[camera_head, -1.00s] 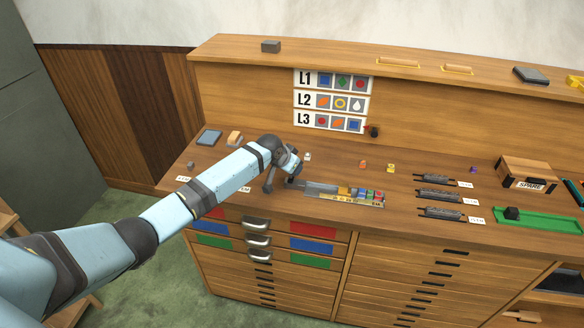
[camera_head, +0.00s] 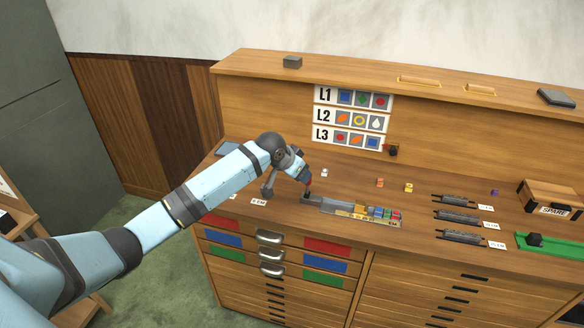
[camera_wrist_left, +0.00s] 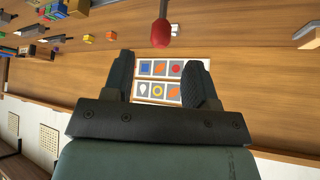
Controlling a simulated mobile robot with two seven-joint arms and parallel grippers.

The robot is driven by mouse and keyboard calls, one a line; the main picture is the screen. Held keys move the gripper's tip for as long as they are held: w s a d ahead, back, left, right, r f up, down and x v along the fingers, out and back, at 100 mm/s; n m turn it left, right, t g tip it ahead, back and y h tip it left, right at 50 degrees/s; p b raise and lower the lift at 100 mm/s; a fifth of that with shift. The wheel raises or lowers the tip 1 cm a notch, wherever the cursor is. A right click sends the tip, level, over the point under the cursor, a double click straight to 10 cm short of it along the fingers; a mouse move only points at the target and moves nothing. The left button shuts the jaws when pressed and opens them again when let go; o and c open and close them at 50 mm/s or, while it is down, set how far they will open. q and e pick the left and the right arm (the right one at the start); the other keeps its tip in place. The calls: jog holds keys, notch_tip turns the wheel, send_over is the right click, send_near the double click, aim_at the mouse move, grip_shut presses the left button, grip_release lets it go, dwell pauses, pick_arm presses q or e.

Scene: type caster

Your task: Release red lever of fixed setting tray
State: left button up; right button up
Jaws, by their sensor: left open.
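The setting tray (camera_head: 338,207) lies on the bench top, grey and mostly bare at its left end, with several coloured blocks at its right end. The red lever (camera_wrist_left: 161,31) is a rounded red knob on a thin stem at the top of the left wrist view.
A backboard carries picture cards L1 to L3 (camera_head: 351,117). Several dark composing sticks (camera_head: 458,218), a SPARE box (camera_head: 550,197) and a green tray (camera_head: 560,243) are to the right. Small coloured blocks lie behind the tray.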

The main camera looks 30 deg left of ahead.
pick_arm(q)
jog(key=shift+v, duration=2.25)
jog(key=shift+w, duration=0.1)
jog(key=s+d+f+t+h, duration=0.2)
jog(key=s+d+f, duration=0.9)
jog(key=s+f, duration=0.55)
jog(key=s+d+f+t, duration=0.1)
jog(key=s+d+f, duration=0.1)
jog(key=s, duration=0.7)
jog(key=s+d+f+t+p, duration=0.1)
jog(key=s+d+f, duration=0.1)
jog(key=s, duration=0.8)
jog(key=shift+d+f+y, duration=0.15)
jog(key=shift+d+y, duration=0.25)
jog(key=shift+d, duration=0.05)
